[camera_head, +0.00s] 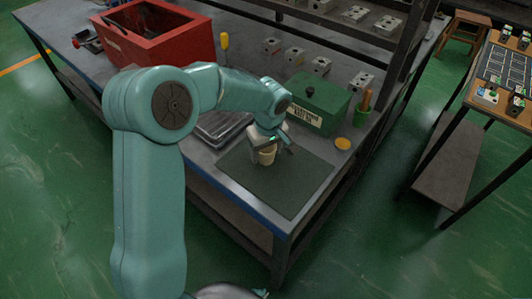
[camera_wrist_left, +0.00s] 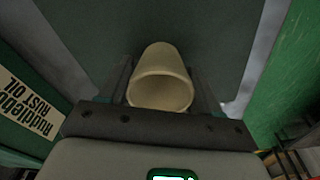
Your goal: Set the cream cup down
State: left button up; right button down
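The cream cup (camera_head: 267,156) is between the fingers of my left gripper (camera_head: 269,148), over the back left part of the dark green mat (camera_head: 295,184) on the workbench. In the left wrist view the cup (camera_wrist_left: 160,78) sits between both fingers, its round rim facing the camera. The fingers press close on its two sides. The mat fills the background behind the cup (camera_wrist_left: 205,30). I cannot tell whether the cup's base touches the mat or is slightly above it. My right gripper is not in view.
A grey tray (camera_head: 222,125) lies left of the mat. A red bin (camera_head: 155,38) stands farther left. The mat's front is clear.

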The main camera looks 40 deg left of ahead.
pick_arm(q)
notch_tip(320, 180, up, 20)
jog(key=p, duration=0.2)
jog(key=s+d+f+m, duration=0.1)
jog(key=d+f+m, duration=0.2)
jog(key=f, duration=0.2)
jog(key=s+d+f+m, duration=0.1)
jog(key=d+f+m, duration=0.3)
jog(key=f, duration=0.2)
jog(key=s+d+f+m+h, duration=0.1)
jog(key=s+d+f+m, duration=0.1)
jog(key=f, duration=0.3)
jog(key=shift+s+d+f+m+t, duration=0.1)
jog(key=shift+d+f+m+t, duration=0.1)
jog(key=shift+d+m, duration=0.25)
jog(key=shift+d+f+m+t, duration=0.15)
jog(key=shift+d+m+t, duration=0.05)
jog(key=shift+d+m, duration=0.25)
jog(key=shift+w+d+m, duration=0.35)
jog(key=shift+w+m, duration=0.25)
jog(key=shift+m, duration=0.3)
jog(key=shift+s, duration=0.1)
